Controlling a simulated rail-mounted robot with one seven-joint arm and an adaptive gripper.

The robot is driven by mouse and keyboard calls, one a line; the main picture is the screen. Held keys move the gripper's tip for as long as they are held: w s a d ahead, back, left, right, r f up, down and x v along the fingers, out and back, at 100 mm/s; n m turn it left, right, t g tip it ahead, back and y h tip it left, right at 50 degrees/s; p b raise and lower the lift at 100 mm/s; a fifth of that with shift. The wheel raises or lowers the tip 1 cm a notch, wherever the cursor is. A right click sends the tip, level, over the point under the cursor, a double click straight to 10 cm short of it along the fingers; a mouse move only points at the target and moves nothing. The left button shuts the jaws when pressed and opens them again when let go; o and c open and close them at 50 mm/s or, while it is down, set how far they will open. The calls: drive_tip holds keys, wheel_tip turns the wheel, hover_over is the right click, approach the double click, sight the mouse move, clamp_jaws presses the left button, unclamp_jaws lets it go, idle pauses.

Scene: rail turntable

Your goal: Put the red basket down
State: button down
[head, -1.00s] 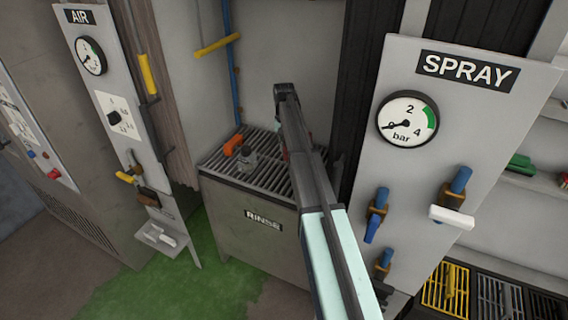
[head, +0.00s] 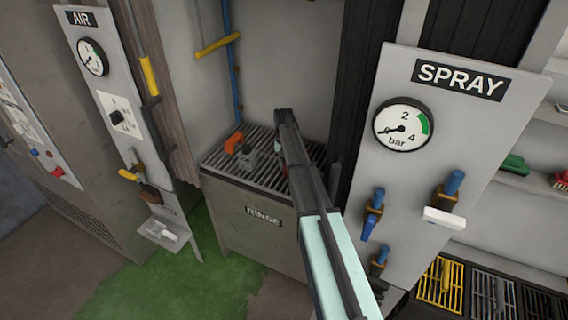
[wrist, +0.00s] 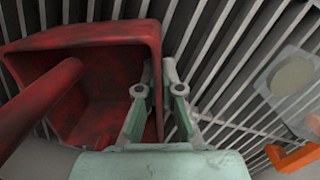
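The red basket (wrist: 90,60) fills the left of the wrist view, with its open side and inner walls showing and a thick red bar (wrist: 42,108) across it. My gripper (wrist: 157,72) has one finger on each side of the basket's right wall and appears closed on it. The basket is over the slatted grate of the rinse stand (wrist: 215,60); I cannot tell whether it touches the slats. In the head view my arm hides nearly all of the basket and the fingertips, above the right part of the rinse stand (head: 250,235).
An orange-handled fitting (head: 234,143) is on the grate's left part; its orange part also shows in the wrist view (wrist: 293,158). The SPRAY panel (head: 440,150) with blue valves stands close on the right. The AIR panel (head: 100,75) is on the left. Bare slats lie between.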

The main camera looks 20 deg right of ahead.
drive_tip(key=shift+f, duration=0.1)
drive_tip(key=c, duration=1.3)
unclamp_jaws()
drive_tip(key=r+b, duration=0.1)
drive_tip(key=r, duration=0.3)
drive_tip(key=w+r+b, duration=0.1)
drive_tip(key=r, duration=0.3)
drive_tip(key=r+b, duration=0.1)
drive_tip(key=r, duration=0.3)
drive_tip(key=shift+w+d+r+b, duration=0.1)
drive_tip(key=shift+w+d+b, duration=0.1)
drive_tip(key=shift+b, duration=0.2)
